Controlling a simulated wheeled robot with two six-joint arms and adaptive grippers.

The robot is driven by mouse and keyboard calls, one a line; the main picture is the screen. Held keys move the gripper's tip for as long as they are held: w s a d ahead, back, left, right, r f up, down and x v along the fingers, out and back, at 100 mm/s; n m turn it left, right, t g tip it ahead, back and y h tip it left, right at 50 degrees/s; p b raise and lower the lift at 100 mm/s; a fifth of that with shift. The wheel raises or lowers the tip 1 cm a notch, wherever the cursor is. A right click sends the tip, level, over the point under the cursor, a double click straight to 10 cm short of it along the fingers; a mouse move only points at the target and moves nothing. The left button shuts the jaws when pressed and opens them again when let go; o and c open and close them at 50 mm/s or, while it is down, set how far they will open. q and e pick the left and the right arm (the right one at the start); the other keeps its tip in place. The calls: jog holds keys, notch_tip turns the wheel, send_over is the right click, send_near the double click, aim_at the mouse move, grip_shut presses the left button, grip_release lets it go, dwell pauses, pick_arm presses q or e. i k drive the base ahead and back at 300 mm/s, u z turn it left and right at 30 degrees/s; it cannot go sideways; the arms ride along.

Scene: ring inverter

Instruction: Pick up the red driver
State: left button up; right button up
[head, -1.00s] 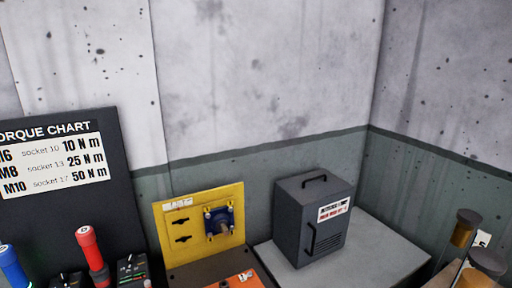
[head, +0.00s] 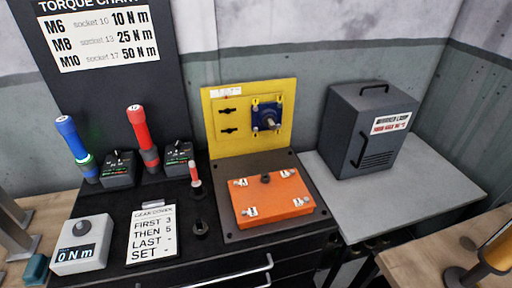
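The red driver (head: 141,134) stands upright, tilted slightly, in the head view at left of centre. It has a round light cap with a mark on top and a dark grey lower part. It stands beside a dark box (head: 179,158) on the black bench top. A blue driver (head: 74,141) with a green band stands to its left. A smaller tool with a red handle (head: 195,174) stands upright in front of the dark box.
A yellow panel (head: 225,143) and an orange cover (head: 285,204) are right of the drivers. A white 0 Nm meter (head: 81,252) and a gear cover card (head: 152,234) lie in front. A grey case (head: 345,130) stands on the grey table (head: 440,187).

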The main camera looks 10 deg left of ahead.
aim_at(136, 114)
jog(key=u, duration=1.2)
jog(key=k, duration=0.3)
